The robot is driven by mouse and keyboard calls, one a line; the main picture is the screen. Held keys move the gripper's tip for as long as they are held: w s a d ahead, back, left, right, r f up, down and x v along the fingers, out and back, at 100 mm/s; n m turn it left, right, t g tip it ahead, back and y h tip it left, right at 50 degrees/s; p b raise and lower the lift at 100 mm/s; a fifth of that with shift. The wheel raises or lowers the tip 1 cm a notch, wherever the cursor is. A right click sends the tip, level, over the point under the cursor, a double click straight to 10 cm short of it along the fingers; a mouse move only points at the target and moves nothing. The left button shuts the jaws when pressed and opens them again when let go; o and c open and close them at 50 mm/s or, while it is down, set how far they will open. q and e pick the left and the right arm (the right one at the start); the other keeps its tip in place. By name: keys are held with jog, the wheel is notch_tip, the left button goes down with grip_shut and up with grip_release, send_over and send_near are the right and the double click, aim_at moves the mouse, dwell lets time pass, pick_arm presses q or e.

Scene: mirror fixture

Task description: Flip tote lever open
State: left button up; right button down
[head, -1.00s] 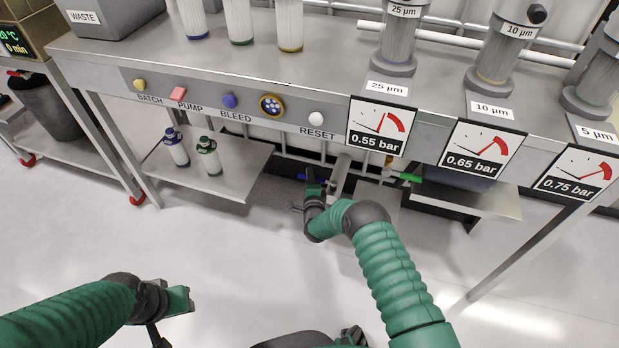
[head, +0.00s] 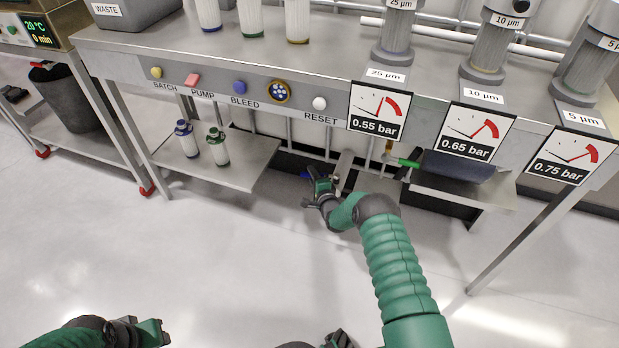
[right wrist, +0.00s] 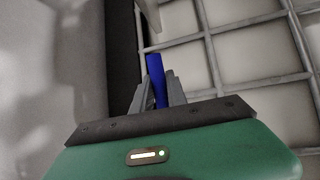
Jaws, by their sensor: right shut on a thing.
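A blue lever (right wrist: 157,77) stands between the two grey fingers of my right gripper (right wrist: 160,95) in the right wrist view. In the head view a small bit of the blue lever (head: 305,175) shows beside my right gripper (head: 317,181), below the bench front; the gripper hides most of it. The right gripper is shut on this lever. A dark blue tote (head: 458,166) sits under the bench to the right. My left gripper (head: 152,333) is at the bottom left, away from the bench; its jaw opening is unclear.
A green-handled lever (head: 405,162) sits on piping right of my right gripper. A lower shelf (head: 240,160) with two bottles stands to its left. The bench front (head: 330,122) with buttons and gauge signs overhangs. The floor in front is clear.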

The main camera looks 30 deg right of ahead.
jog(key=c, duration=1.5)
grip_release()
jog(key=shift+s+f, duration=0.1)
jog(key=shift+f, duration=0.2)
jog(key=shift+o, duration=0.9)
jog(key=shift+r, duration=0.15)
jog(key=p+v, duration=1)
jog(key=v, duration=0.6)
jog(key=shift+s, duration=0.4)
